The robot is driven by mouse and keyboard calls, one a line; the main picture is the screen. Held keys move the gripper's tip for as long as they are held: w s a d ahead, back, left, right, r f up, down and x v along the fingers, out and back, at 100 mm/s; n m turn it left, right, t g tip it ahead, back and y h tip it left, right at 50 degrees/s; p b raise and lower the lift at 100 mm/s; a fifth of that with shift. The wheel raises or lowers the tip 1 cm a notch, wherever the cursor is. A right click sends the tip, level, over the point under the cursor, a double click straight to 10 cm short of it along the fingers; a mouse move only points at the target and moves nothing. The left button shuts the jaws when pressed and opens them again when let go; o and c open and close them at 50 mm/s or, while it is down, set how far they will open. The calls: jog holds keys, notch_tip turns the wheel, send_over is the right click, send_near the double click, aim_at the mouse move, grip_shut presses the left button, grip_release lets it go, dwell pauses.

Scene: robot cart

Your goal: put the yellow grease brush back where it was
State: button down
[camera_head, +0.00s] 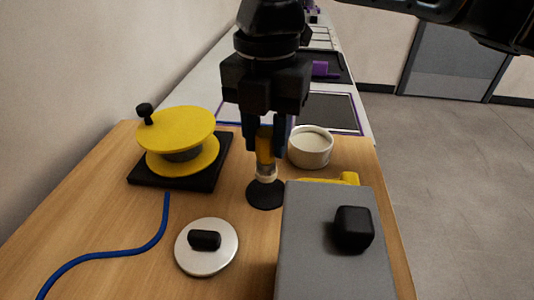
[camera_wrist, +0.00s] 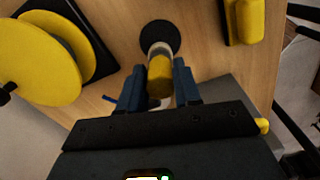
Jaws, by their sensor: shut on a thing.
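My gripper (camera_head: 265,146) points down over the wooden top, its fingers on either side of the yellow grease brush (camera_head: 265,156). It is shut on the yellow handle, which also shows between the blue-grey fingers in the wrist view (camera_wrist: 159,76). The brush stands about upright, with a pale band below the yellow part. A flat black disc (camera_head: 266,195) is at its lower end, also in the wrist view (camera_wrist: 160,36). I cannot tell whether the brush touches the disc or whether the disc is part of it.
A yellow reel (camera_head: 176,132) on a black base stands left, with a blue hose (camera_head: 110,254) nearby. A white bowl (camera_head: 310,148) is just right of the brush. A silver lid (camera_head: 207,248) and a grey box (camera_head: 325,245) lie nearer. A yellow thing (camera_head: 348,178) shows behind the box.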

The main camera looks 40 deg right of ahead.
aim_at(267, 157)
jog(key=shift+f, duration=1.85)
jog(key=shift+f, duration=0.2)
jog(key=c, duration=0.8)
grip_release()
jog(key=shift+r, duration=0.1)
notch_tip(267, 157, up, 12)
jog(key=shift+r+p, duration=0.1)
jog(key=shift+p, duration=0.45)
